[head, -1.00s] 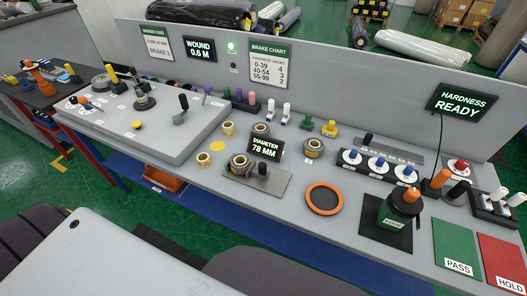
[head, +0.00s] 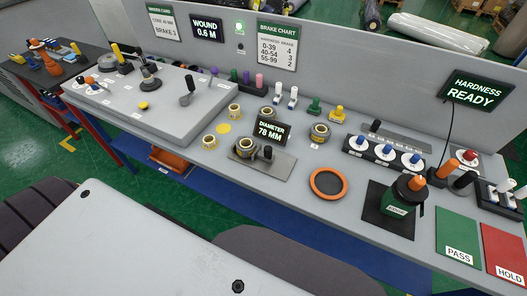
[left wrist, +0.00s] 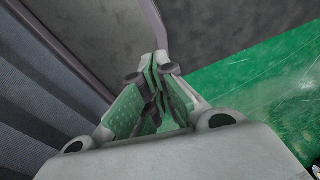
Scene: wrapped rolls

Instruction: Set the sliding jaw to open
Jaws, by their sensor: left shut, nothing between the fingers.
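The diameter gauge shows in the head view as a grey plate (head: 283,166) on the bench, behind its front edge. A brass-coloured ring part (head: 245,146) sits on its left side and an upright black knob (head: 267,153) stands to the right of it. The display (head: 271,131) behind reads "DIAMETER 78 MM". I cannot tell for sure which part is the sliding jaw or how far it is open. My left gripper (left wrist: 160,62) shows only in the left wrist view, with its fingers together and empty, over dark surfaces and green floor. My right gripper is in neither view.
An orange ring (head: 328,184) lies right of the gauge, and a green device (head: 398,205) stands farther right. Brass collars (head: 209,142) stand left of it. A raised grey console (head: 160,120) fills the bench's left part. A panel wall (head: 350,65) runs behind.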

